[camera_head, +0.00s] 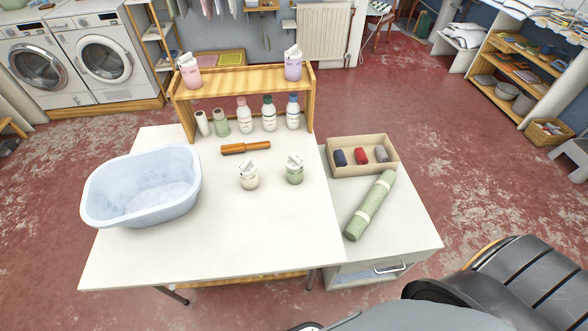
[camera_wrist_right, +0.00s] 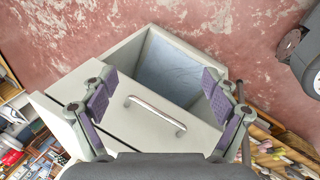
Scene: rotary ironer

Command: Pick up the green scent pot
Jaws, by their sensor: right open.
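The green scent pot (camera_head: 295,172) stands upright on the white table, right of the middle, with a pale tuft or tag at its top. A similar cream pot (camera_head: 248,178) stands just left of it, apart from it. My right gripper (camera_wrist_right: 158,74) is open and empty in the right wrist view, its purple-padded fingers spread in front of a white cabinet front with a metal handle (camera_wrist_right: 155,115). The green pot cannot be made out in that view. My left gripper is in neither view.
A blue basin (camera_head: 143,188) stands at the table's left. Right are a wooden box (camera_head: 345,143) and green roll (camera_head: 370,205). The table front is clear.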

